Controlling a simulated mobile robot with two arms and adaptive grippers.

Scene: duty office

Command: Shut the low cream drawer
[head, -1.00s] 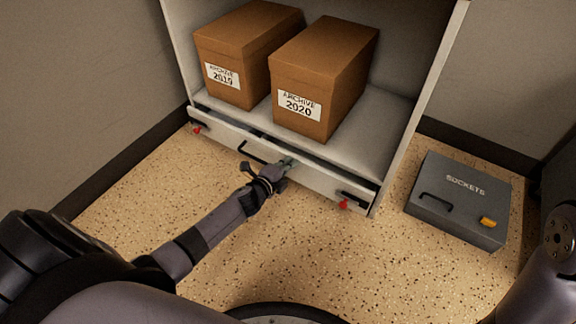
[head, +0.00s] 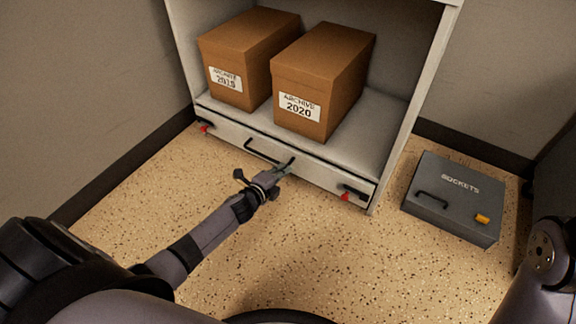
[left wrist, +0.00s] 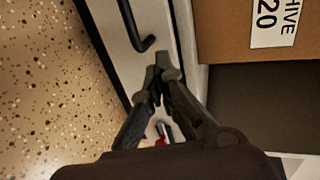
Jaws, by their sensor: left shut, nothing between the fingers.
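The low cream drawer (head: 325,178) is at the bottom of the cabinet, and its front looks flush or nearly flush under the shelf. Its black bar handle (head: 262,152) is at the middle of the front. My left gripper (head: 287,169) is shut and empty, its tips at the drawer front just right of the handle. In the left wrist view the closed fingertips (left wrist: 164,64) are at the cream front (left wrist: 106,32), beside the handle (left wrist: 133,28). I cannot tell whether they touch it. My right gripper is out of view.
Two brown archive boxes (head: 240,60) (head: 325,75) stand on the cabinet shelf (head: 378,130). Red tabs (head: 206,129) (head: 345,197) show near the drawer's ends. A grey sockets case (head: 455,195) lies on the floor at right. The speckled floor before the drawer is clear.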

